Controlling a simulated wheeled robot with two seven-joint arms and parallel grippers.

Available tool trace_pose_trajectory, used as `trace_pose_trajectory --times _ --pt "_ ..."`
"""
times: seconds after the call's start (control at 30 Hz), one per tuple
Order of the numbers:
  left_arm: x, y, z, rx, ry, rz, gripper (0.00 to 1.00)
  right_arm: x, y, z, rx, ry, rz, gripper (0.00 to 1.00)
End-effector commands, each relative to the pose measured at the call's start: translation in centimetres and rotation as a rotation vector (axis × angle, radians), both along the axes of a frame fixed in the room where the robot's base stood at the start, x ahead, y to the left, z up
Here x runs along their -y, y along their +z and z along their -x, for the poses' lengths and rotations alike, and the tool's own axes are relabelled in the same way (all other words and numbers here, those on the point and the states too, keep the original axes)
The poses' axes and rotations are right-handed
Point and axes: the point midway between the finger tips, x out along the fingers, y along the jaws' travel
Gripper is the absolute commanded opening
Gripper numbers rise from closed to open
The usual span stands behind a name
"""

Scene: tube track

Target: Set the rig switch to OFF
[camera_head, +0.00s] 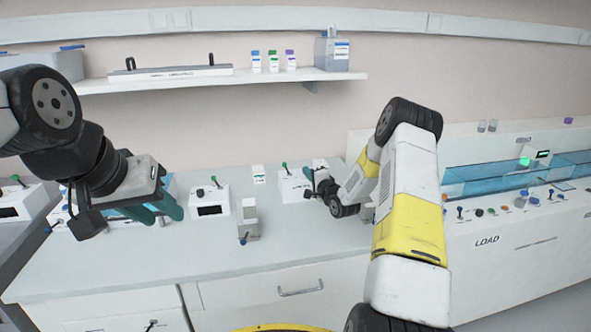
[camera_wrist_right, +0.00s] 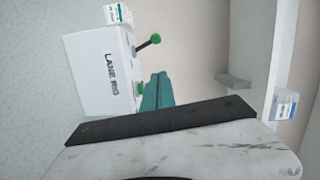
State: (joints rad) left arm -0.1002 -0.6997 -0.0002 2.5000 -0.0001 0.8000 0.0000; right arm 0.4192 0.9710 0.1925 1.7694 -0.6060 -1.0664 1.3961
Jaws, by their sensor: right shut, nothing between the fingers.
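The white box marked LANE RIG (camera_wrist_right: 100,72) fills the upper left of the right wrist view. A dark lever with a green ball tip (camera_wrist_right: 155,39) sticks out from it, leaning to the upper right. A green knob (camera_wrist_right: 138,87) sits on the same box. My right gripper (camera_wrist_right: 158,78) is shut and empty, its teal fingertips close beside the knob; whether they touch it I cannot tell. In the head view the box (camera_head: 291,188) is partly hidden by my right gripper (camera_head: 312,178). My left gripper (camera_head: 158,212) is open and empty over the left counter.
Another white box with a green-tipped lever (camera_head: 209,201) stands left of the rig. A small grey-white stand (camera_head: 249,220) is in front. A shelf (camera_head: 215,80) with bottles runs above. The LOAD bench (camera_head: 520,232) is at the right. The front counter is mostly clear.

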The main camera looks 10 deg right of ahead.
Motion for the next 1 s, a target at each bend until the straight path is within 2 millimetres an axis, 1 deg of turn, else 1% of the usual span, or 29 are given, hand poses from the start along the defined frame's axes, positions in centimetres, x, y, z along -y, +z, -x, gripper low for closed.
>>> trace_pose_trajectory --times 0.03,0.2,0.3,0.4,0.53,0.83,0.93,1.0 --pt "0.0 0.0 0.0 0.000 0.000 0.000 0.36 0.3 0.1 0.8 -0.001 -0.002 -0.002 0.00" --pt "0.0 0.0 0.0 0.000 0.000 0.000 0.36 1.0 0.2 3.6 -0.001 -0.001 -0.001 0.00" --pt "0.0 0.0 0.0 0.000 0.000 0.000 0.36 1.3 0.3 4.9 0.000 -0.001 -0.001 0.00" --pt "0.0 0.0 0.0 0.000 0.000 0.000 0.36 1.5 0.3 5.7 0.001 -0.001 0.000 0.00" --pt "0.0 0.0 0.0 0.000 0.000 0.000 0.36 1.5 0.4 6.2 0.002 0.000 0.000 0.00" --pt "0.0 0.0 0.0 0.000 0.000 0.000 0.36 1.5 0.5 6.1 0.002 0.001 0.003 0.00" --pt "0.0 0.0 0.0 0.000 0.000 0.000 0.36 1.3 1.3 6.1 -0.010 0.003 0.044 0.00" --pt "0.0 0.0 0.0 0.000 0.000 0.000 0.36 1.0 2.7 6.0 -0.031 0.008 0.117 0.00"
